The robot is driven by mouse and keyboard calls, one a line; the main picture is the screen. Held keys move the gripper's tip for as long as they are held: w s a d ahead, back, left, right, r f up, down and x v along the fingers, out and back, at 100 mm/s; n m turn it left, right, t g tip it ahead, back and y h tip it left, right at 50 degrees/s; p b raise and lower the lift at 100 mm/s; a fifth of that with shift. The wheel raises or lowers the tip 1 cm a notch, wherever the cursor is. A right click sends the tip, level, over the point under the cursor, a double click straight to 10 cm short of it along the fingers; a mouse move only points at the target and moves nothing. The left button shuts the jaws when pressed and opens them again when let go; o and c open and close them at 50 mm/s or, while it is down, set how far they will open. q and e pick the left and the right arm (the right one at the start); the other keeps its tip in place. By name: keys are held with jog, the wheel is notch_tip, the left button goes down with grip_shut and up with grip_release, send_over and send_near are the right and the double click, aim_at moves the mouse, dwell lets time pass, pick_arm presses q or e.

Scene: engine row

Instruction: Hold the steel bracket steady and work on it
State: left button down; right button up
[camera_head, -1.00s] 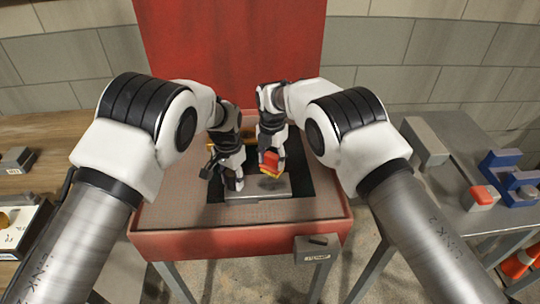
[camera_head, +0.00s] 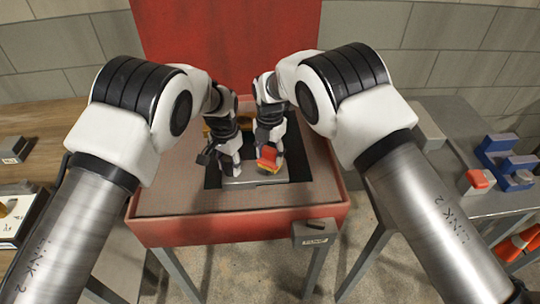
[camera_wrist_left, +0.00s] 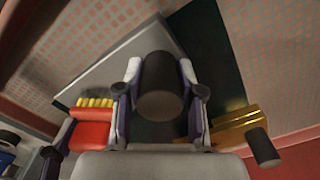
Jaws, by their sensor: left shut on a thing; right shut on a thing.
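The steel bracket (camera_head: 240,181), a flat light-grey plate, lies on the black mat on the red table; it also shows in the left wrist view (camera_wrist_left: 92,62). My left gripper (camera_head: 231,168) is at the plate's left part. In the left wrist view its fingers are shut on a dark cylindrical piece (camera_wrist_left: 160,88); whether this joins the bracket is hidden. My right gripper (camera_head: 267,148) is shut on a red brush (camera_head: 268,157) with yellow bristles, at the plate's right part. The brush also shows in the left wrist view (camera_wrist_left: 90,132). Bristle contact with the plate cannot be told.
A gold bar (camera_wrist_left: 235,128) with a dark knob lies behind the left gripper. The red table (camera_head: 235,232) has a raised rim and tall back panel. A grey side table at the right holds blue and red parts (camera_head: 505,163). A wooden bench (camera_head: 60,130) stands left.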

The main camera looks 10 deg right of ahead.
jog(key=shift+w, duration=2.8)
notch_tip(320, 180, up, 6)
